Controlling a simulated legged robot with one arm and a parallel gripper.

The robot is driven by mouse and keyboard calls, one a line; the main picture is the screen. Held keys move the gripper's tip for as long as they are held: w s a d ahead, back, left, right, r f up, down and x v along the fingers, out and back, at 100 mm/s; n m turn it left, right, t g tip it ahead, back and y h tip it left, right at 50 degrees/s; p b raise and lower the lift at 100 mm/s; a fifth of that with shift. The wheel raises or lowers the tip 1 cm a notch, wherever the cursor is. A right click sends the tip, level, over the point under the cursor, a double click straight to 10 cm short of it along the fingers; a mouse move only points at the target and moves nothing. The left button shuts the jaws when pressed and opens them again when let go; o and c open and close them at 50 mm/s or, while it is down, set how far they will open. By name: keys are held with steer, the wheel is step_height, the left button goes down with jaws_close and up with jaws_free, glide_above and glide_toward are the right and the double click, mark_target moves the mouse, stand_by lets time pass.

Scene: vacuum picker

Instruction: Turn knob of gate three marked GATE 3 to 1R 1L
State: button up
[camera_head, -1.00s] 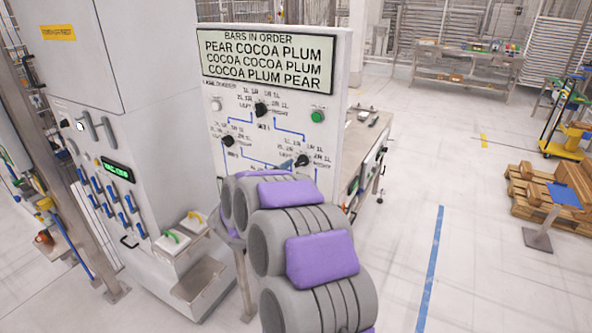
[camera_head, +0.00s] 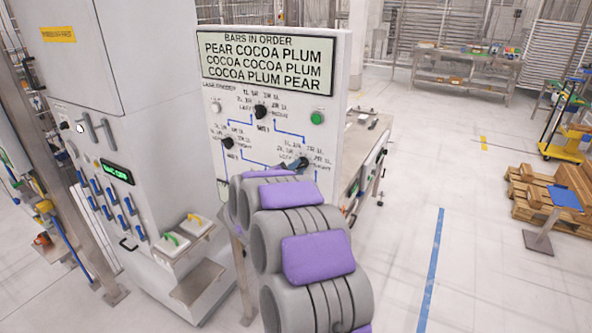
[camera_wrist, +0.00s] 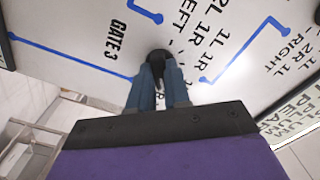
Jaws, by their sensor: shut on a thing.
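The GATE 3 knob (camera_head: 303,163) is the black, lower right knob on the upright white panel (camera_head: 335,120). In the wrist view the black knob (camera_wrist: 158,60) sits between the blue fingers of my gripper (camera_wrist: 159,78), which are shut on it. The printed GATE 3 label (camera_wrist: 117,40) is left of the knob there, and the position labels, LEFT and RIGHT among them, fan out above and to the right. The fingers cover part of the knob and some labels, so I cannot tell which mark it points to. My arm hides the panel's lower part in the head view.
Two other black knobs sit on the panel, one at the top (camera_head: 261,111) and one at the left (camera_head: 228,142). A green button (camera_head: 317,118) is at the right, below the display (camera_head: 266,62). A grey cabinet (camera_head: 150,150) stands left.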

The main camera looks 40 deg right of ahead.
jaws_close()
steer(key=shift+p, duration=0.6)
steer(key=n+p, duration=0.6)
steer(key=p, duration=0.4)
steer(key=shift+n+p, duration=0.4)
steer(key=shift+f, duration=0.1)
steer(key=o, duration=0.7)
jaws_free()
